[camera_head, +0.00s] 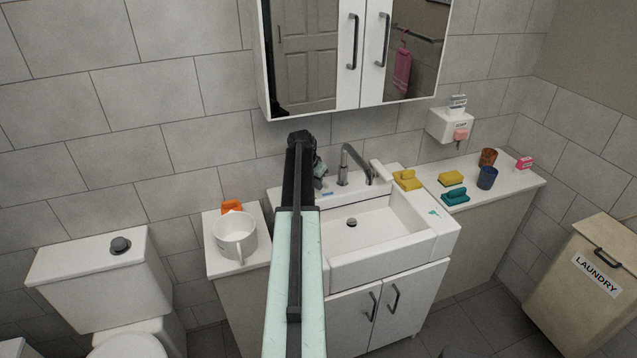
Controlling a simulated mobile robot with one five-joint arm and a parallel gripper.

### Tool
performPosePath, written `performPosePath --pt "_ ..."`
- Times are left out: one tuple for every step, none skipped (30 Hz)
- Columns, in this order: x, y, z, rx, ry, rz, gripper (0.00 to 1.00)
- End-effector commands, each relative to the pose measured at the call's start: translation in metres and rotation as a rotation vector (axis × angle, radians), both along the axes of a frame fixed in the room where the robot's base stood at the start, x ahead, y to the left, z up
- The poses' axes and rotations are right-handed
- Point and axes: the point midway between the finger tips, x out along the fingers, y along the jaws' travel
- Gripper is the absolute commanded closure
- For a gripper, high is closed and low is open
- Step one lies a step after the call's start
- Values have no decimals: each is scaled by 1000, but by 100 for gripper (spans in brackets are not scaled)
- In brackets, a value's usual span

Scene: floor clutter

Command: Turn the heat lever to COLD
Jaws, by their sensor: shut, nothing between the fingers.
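The sink (433,240) stands in the middle, with a grey curved faucet (347,165) at its back edge. A small blue mark (327,194) shows on the sink's back rim, left of the faucet; its text is too small to read. I cannot make out the heat lever clearly; my arm covers the rim's left end. My arm reaches forward over the sink's left side.
A white mug (234,236) and an orange item (231,206) stand on the left cabinet. Sponges (408,180) and cups (487,178) stand on the right counter. A mirror cabinet (348,60) hangs above. A toilet (95,280) is left, a laundry bin (580,295) right.

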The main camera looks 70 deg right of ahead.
Motion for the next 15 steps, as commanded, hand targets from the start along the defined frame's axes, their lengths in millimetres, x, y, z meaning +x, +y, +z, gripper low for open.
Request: performPosePath --pt "2 15 0 3 -2 4 100" --pt "4 22 0 5 -2 4 100" --pt "5 32 0 7 -3 4 100" --pt "5 32 15 7 -3 1 100" --pt "5 33 25 7 -3 1 100" --pt "6 36 35 8 -3 1 100" --pt "6 39 42 8 -3 1 100" --pt "7 42 49 9 -3 1 100" --pt "8 45 58 9 -3 1 100" --pt "8 48 64 10 -3 2 100" --pt "9 51 70 10 -3 2 100" --pt "10 54 78 10 -3 2 100" --pt "10 56 83 10 -3 2 100" --pt "11 58 87 10 -3 2 100" --pt "11 60 91 10 -4 3 100"
